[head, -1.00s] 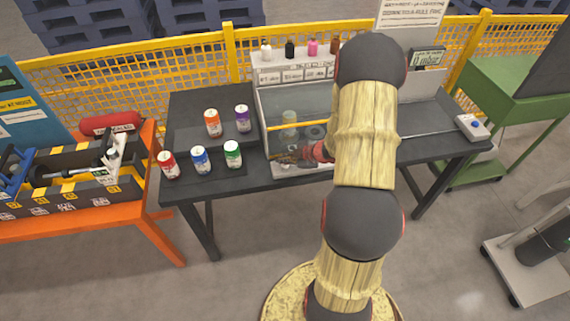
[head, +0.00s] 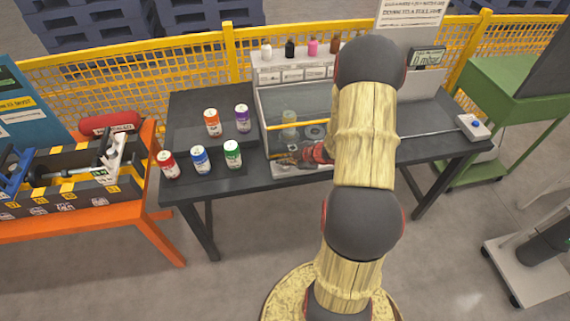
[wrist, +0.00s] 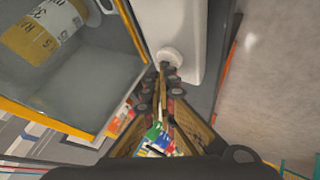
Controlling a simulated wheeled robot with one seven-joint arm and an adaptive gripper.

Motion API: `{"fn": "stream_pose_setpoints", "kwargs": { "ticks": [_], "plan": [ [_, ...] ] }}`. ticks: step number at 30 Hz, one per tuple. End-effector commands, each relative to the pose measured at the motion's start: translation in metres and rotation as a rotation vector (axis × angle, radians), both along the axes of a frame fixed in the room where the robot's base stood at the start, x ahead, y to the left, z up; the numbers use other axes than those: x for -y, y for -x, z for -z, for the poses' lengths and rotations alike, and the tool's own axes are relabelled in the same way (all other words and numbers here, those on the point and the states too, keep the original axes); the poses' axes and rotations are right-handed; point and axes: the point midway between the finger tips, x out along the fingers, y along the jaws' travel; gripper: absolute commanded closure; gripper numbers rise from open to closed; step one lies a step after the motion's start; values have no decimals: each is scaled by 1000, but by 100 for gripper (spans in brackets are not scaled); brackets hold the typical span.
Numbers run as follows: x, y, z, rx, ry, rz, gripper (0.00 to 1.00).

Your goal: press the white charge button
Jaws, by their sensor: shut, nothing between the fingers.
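The white charge button (wrist: 170,57) is a round white knob on the front of a white housing (wrist: 187,22) in the wrist view. My gripper (wrist: 163,72) is shut and empty, its fingertips right at the near edge of the button. I cannot tell whether they touch it or press it. In the head view my gripper (head: 288,160) is at the front of the clear-walled chamber (head: 268,105) on the dark table, and my arm hides part of this area. I cannot make out the button in the head view.
A chamber holding a yellow-labelled can (wrist: 45,30) lies beside my fingers, with a yellow edge. Several coloured cans (head: 200,159) stand left on the table (head: 190,190). A small display (head: 427,58) reads 0 mbar at the back right. The table's right part is mostly clear.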

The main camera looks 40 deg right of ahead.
Motion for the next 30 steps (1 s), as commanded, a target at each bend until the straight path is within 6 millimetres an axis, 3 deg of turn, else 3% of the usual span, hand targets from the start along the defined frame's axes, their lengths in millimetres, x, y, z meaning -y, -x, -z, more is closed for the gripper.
{"fn": "stream_pose_setpoints", "kwargs": {
  "ticks": [17,30],
  "plan": [
    [0,0,2,-2,0,1,100],
    [0,0,-18,-1,-1,0,100]
  ]
}}
